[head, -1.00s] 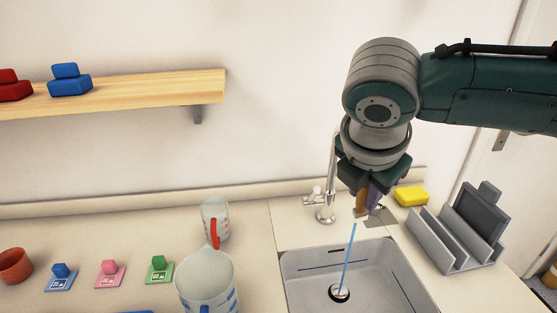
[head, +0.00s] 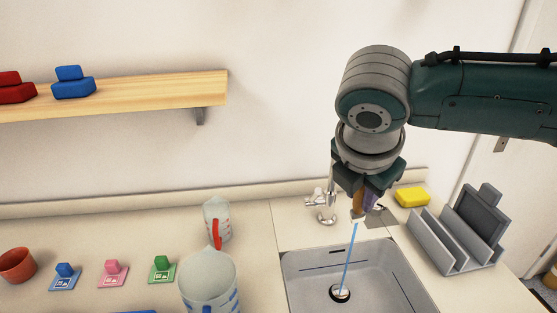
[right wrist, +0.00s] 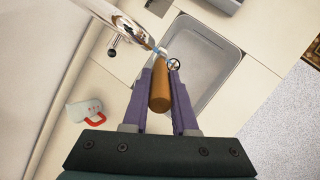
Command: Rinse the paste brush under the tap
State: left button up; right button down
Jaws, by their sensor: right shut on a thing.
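My right gripper (head: 366,200) is shut on the paste brush (head: 357,203) and holds it tip down above the back of the sink (head: 380,258). In the right wrist view, the brush's brown handle (right wrist: 160,88) lies between the purple fingers; its head is mostly hidden beyond the handle. The chrome tap (head: 327,205) stands behind the sink, its spout partly hidden by my gripper. A thin blue water stream (head: 349,258) runs down to the drain (head: 340,292). The brush's tip is close to the stream's top; I cannot tell if they touch. My left gripper is out of view.
A grey rack (head: 450,245) and a yellow sponge (head: 412,197) are right of the sink. A large jug (head: 208,285) and a smaller one (head: 216,220) stand left of it. A wooden shelf (head: 160,92) hangs on the wall.

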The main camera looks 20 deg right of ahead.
jog(key=shift+s+d+p, duration=0.25)
jog(key=shift+p, duration=0.05)
jog(key=shift+w+a, duration=0.45)
dwell(0.3)
jog(key=shift+s+d+r+p, duration=0.1)
jog(key=shift+s+d+p, duration=0.15)
jog(key=shift+p, duration=0.15)
jog(key=shift+s+d+p, duration=0.2)
jog(key=shift+p, duration=0.1)
